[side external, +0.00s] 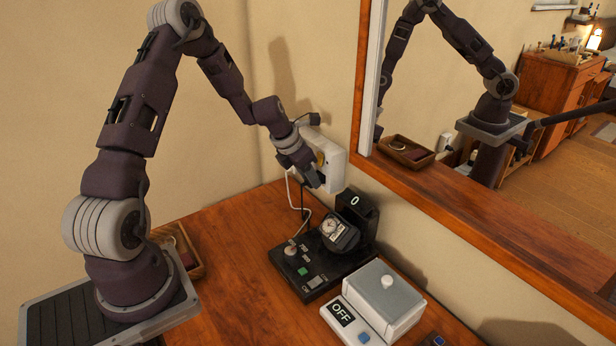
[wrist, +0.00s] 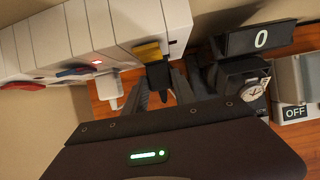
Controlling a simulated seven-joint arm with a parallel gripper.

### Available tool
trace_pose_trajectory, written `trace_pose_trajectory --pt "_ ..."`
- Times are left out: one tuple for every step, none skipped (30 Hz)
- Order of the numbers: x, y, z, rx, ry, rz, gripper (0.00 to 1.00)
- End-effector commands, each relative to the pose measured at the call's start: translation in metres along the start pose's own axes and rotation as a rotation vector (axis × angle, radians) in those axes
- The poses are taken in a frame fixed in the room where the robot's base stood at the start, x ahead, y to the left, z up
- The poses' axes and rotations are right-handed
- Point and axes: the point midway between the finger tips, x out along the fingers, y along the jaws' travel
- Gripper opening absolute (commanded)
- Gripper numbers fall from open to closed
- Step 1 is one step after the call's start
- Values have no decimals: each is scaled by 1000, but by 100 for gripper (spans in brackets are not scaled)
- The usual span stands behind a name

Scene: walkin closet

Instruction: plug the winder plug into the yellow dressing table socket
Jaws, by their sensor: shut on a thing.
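The winder plug (wrist: 157,76) is black and sits between the fingers of my gripper (wrist: 164,88) in the wrist view. My gripper is shut on it. The plug's upper end meets the yellow socket (wrist: 147,50) on the white socket block; I cannot tell how deep it sits. In the side view my gripper (side external: 317,181) is at the wall-side socket box (side external: 336,163), and the plug is mostly hidden by the fingers. The black watch winder (side external: 318,268) stands on the table with a watch (side external: 331,227) and a display reading 0 (side external: 354,200).
A white plug (wrist: 110,92) with a white cable hangs beside the yellow socket. A red light (wrist: 98,62) glows on the block. A grey-lidded box (side external: 384,296) marked OFF stands at front right. The mirror (side external: 480,170) borders the table's right; a wooden tray (side external: 186,250) lies left.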

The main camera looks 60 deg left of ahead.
Motion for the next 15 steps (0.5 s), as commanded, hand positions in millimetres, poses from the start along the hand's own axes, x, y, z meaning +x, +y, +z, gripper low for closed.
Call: trace_pose_trajectory --pt "0 0 2 1 -2 1 0" --pt "0 0 2 1 -3 1 0" --pt "0 0 2 1 -3 1 38" --pt "0 0 2 1 -3 1 44" --pt "0 0 2 1 -2 1 49" --pt "0 0 2 1 -2 1 57" --pt "0 0 2 1 -2 1 57" --pt "0 0 2 1 -2 1 57" --pt "0 0 2 1 -2 1 57" --pt "0 0 2 1 -2 1 57" --pt "0 0 2 1 -2 1 57" --pt "0 0 2 1 -2 1 57" --pt "0 0 2 1 -2 1 57" --pt "0 0 1 1 -1 1 57" --pt "-1 0 2 1 -2 1 57"
